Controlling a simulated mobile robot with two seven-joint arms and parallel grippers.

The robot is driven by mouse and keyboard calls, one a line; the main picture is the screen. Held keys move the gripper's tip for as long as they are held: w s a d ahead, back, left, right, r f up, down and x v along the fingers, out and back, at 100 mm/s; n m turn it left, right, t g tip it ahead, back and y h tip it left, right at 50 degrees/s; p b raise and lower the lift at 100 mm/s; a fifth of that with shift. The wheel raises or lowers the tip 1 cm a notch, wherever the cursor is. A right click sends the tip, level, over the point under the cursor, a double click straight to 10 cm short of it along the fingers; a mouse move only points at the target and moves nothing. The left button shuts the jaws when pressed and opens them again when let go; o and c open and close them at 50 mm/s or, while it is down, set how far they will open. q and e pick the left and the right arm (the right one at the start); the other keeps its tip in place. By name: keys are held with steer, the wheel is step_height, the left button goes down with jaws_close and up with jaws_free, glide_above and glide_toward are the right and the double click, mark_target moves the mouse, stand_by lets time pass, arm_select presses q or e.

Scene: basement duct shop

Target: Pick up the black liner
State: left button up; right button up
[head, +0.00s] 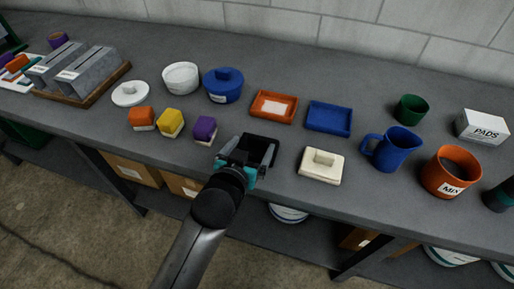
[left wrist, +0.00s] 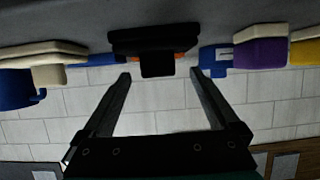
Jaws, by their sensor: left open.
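The black liner (head: 264,143) lies on the grey bench near its front edge, partly hidden by my left gripper in the head view. In the left wrist view, which is upside down, the black liner (left wrist: 155,42) shows a flat body with a block-like grip. My left gripper (head: 250,147) is open at the near side of the liner. In the left wrist view the fingertips (left wrist: 160,74) stand either side of the grip's line; I cannot tell whether they touch it. My right gripper is not in view.
A cream block with a knob (head: 321,166) lies right of the liner; a purple block (head: 205,130) lies left. Behind are an orange tray (head: 274,106) and a blue tray (head: 328,118). A blue jug (head: 391,149) and an orange MIX pot (head: 450,172) stand farther right.

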mark_target(256, 141)
arm_select(q)
steer(key=b+x, duration=0.1)
steer(key=x, duration=0.3)
steer(key=shift+w+d+r, duration=0.1)
steer(key=shift+d, duration=0.1)
steer(key=c, duration=1.5)
